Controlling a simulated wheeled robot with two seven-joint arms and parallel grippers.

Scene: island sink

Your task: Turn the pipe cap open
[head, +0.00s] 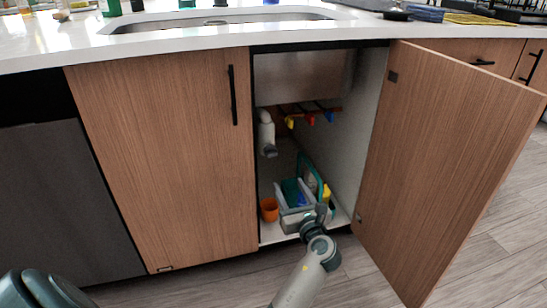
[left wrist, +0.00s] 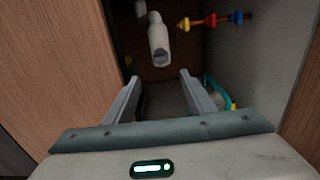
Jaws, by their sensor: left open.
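The white drain pipe (head: 265,125) hangs below the sink basin inside the open cabinet. Its greyish cap (head: 269,151) is at the lower end. In the left wrist view the pipe's lower end (left wrist: 159,45) lies above and beyond the gap between my fingers; the cap's outline is hard to make out there. My left gripper (head: 321,212) is at the cabinet opening, low and to the right of the pipe, in front of the caddy. In the left wrist view my left gripper (left wrist: 159,80) is open, its fingers spread with nothing between them. My right gripper is not in view.
Yellow, red and blue valves (head: 311,119) are right of the pipe. A grey caddy (head: 290,222) with bottles and an orange cup (head: 269,209) stand on the cabinet floor. The right door (head: 445,150) is swung open; the left door (head: 165,160) is closed.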

